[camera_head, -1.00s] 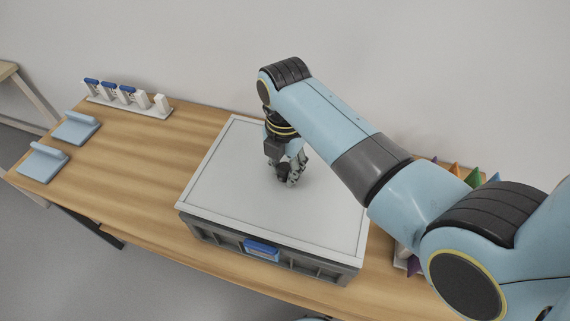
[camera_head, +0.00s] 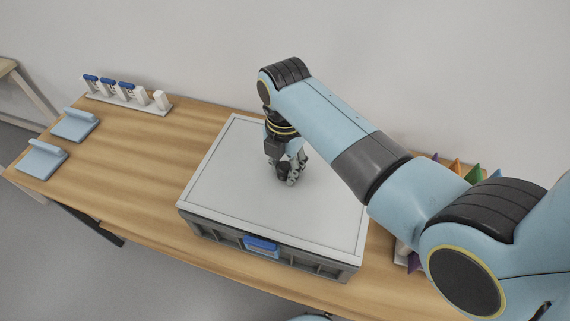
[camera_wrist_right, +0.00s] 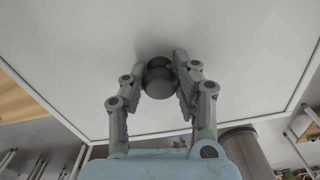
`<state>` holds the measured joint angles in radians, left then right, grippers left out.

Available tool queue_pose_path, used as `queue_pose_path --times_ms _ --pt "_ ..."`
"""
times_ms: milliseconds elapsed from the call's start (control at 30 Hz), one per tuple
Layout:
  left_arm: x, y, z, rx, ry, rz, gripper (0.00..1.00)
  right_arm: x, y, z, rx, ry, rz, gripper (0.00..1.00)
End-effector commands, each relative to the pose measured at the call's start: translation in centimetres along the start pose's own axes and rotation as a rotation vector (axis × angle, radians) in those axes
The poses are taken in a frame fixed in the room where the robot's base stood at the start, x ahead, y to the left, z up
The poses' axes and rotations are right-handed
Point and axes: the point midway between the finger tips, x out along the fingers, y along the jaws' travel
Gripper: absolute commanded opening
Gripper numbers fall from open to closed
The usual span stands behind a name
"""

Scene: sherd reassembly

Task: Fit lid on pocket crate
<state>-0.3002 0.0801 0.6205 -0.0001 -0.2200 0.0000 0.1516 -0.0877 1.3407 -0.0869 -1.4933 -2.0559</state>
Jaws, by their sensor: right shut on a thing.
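The white lid (camera_head: 235,185) lies over the top of the grey pocket crate (camera_head: 208,229), covering its inside. The lid and crate edges look lined up in the head view, but I cannot tell whether the lid is fully seated. The crate has a blue label or latch (camera_head: 262,246) on its front. My right gripper (camera_head: 290,176) is over the middle of the lid. In the right wrist view its fingers (camera_wrist_right: 160,82) are shut on a round dark knob (camera_wrist_right: 159,80) on the lid (camera_wrist_right: 235,40). My left gripper is not in view.
Two light-blue blocks with raised ridges (camera_head: 75,125) (camera_head: 41,160) lie at the table's left end. A white rack (camera_head: 128,103) with blue-topped pieces stands at the back left. Coloured pointed pieces (camera_head: 457,168) stand right of the crate, partly behind my arm. Table left of the crate is clear.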

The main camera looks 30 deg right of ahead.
Motion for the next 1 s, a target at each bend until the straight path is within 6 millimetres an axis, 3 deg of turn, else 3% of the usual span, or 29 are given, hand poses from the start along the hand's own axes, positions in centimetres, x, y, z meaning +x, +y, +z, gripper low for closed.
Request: queue_pose_path --times_ms 767,800,1000 --pt "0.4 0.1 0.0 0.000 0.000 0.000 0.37 1.4 0.0 0.0 0.000 0.000 0.001 0.00" --pt "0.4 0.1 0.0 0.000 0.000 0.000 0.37 1.4 0.1 0.0 0.000 0.000 0.001 0.29" --pt "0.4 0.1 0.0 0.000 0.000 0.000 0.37 1.4 0.0 0.0 0.000 0.000 0.001 0.55"
